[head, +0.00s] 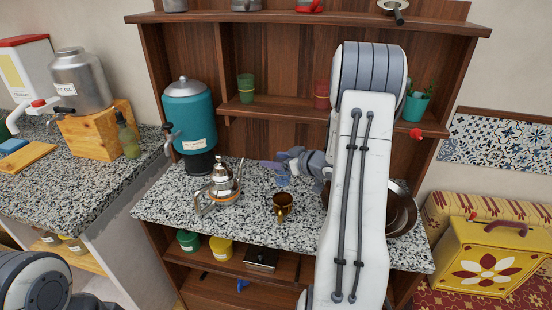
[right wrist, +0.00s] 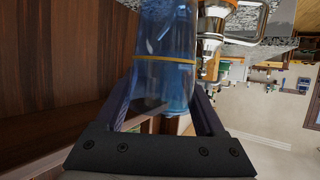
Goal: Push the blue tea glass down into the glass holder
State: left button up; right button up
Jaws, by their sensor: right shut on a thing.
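The blue tea glass (right wrist: 165,65) is clear blue with a thin gold band. In the right wrist view it stands between the two fingers of my right gripper (head: 282,167), which is shut on it. In the head view only a small part of the glass (head: 283,181) shows below the fingers. The glass holder (head: 282,205) is a brown-gold cup with a handle, standing on the speckled counter. The glass appears just above and behind the holder; I cannot tell whether they touch. My left gripper is out of view.
A silver teapot (head: 222,182) stands left of the holder, with a teal dispenser (head: 189,118) behind it. A dark round metal tray (head: 404,212) is partly hidden behind my right arm. Free counter lies at the front, between teapot and holder.

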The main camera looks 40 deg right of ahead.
aim_at(277, 175)
jog(key=shift+f+b, duration=1.9)
jog(key=shift+f, duration=0.95)
jog(key=shift+p, duration=0.55)
jog(key=shift+f+b, duration=2.1)
jog(key=shift+f, duration=0.9)
jog(key=o, duration=1.4)
jog(key=shift+s, duration=0.1)
jog(key=v, duration=1)
jog(key=shift+s, duration=0.15)
jog(key=shift+d+r, duration=0.1)
jog(key=shift+r, duration=0.05)
